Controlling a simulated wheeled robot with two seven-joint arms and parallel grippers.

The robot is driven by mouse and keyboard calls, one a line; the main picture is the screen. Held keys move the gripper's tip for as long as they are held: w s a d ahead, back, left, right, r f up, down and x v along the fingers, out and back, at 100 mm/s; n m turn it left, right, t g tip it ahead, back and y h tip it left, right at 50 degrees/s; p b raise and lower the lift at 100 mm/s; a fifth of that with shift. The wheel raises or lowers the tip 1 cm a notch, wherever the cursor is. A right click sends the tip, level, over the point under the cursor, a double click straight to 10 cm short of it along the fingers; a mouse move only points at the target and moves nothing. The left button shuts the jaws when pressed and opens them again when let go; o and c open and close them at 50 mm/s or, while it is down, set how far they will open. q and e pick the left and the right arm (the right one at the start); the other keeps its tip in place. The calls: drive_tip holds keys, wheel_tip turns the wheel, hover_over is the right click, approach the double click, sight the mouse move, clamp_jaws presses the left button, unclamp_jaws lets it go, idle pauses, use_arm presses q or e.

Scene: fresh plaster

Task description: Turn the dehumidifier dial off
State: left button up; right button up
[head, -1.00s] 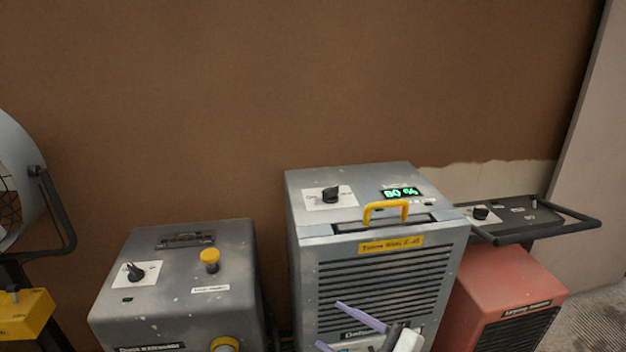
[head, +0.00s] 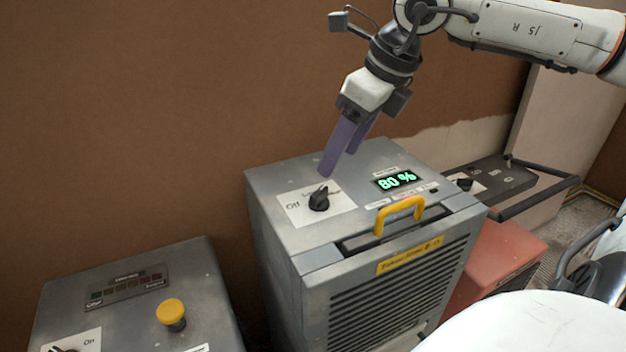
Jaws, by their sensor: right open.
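The dial's pointer points up toward the back, not at "Off". My right gripper (head: 338,164) comes from the upper right with purple fingers pointing down. Its fingertips are just above and behind the dial, open, with nothing between them. My left gripper is not in view.
A grey machine (head: 205,290) with a yellow knob (head: 172,312) and its own dial is at the lower left. A red machine (head: 510,248) and a dark panel with a bar handle (head: 540,198) are at the right. A brown wall (head: 150,110) stands close behind.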

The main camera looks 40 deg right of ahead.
sight(321, 191)
drive_tip(key=x, duration=0.8)
drive_tip(key=shift+s+a+f, duration=0.1)
drive_tip(key=shift+s+f, duration=0.05)
drive_tip(key=shift+s, duration=0.1)
drive_tip(key=shift+w+f, duration=0.35)
drive_tip(key=shift+f, duration=0.3)
drive_tip(key=c, duration=1.1)
drive_tip(key=shift+o, duration=0.2)
